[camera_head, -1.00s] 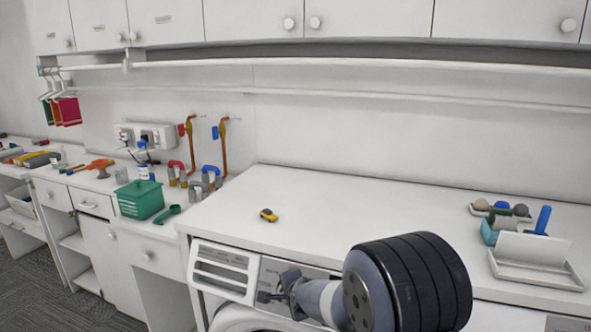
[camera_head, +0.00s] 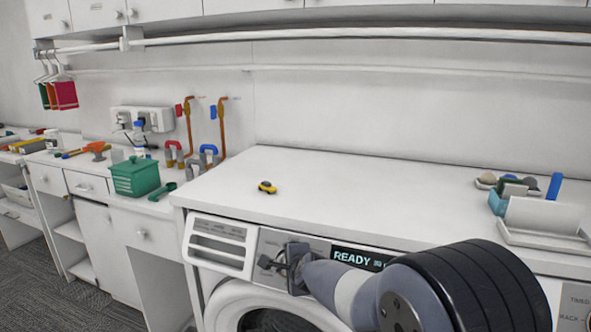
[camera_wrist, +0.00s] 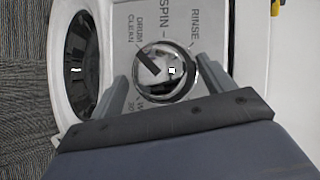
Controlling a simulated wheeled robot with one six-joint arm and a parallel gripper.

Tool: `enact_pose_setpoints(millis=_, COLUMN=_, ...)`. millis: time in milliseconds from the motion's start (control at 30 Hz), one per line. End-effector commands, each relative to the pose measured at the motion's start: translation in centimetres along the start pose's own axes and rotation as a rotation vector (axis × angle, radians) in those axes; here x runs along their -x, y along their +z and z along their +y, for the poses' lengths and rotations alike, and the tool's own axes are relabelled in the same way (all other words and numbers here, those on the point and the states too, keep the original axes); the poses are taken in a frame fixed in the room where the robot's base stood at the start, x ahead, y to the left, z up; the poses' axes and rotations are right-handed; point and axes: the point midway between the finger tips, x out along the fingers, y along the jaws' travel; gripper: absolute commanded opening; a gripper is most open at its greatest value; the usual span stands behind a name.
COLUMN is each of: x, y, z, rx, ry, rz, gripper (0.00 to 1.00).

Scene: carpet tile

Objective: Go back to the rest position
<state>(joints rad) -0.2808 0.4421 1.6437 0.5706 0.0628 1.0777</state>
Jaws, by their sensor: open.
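My gripper (camera_head: 277,262) is in front of the washing machine's control panel (camera_head: 325,250), close to its left part. In the wrist view, my gripper (camera_wrist: 172,80) has its two fingers spread apart, one on each side of the round dial (camera_wrist: 165,70). The dial lies between them, and I cannot tell whether either finger touches it. The words around the dial include "SPIN", "RINSE" and "DRUM CLEAN". The display (camera_head: 362,258) beside my arm reads "READY".
The washer's round door (camera_head: 225,301) is below the panel. A small yellow object (camera_head: 267,187) lies on the white top (camera_head: 340,195). A green basket (camera_head: 135,177) stands left. A tray (camera_head: 545,237) is at right. A rail (camera_head: 350,34) runs above.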

Motion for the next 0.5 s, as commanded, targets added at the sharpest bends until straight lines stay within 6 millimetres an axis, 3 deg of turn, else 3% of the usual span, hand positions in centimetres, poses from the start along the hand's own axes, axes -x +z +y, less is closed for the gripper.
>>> enact_pose_setpoints(millis=500, x=-0.27, y=0.00, z=0.68, rx=-0.150, ry=-0.102, rz=-0.009, gripper=0.77)
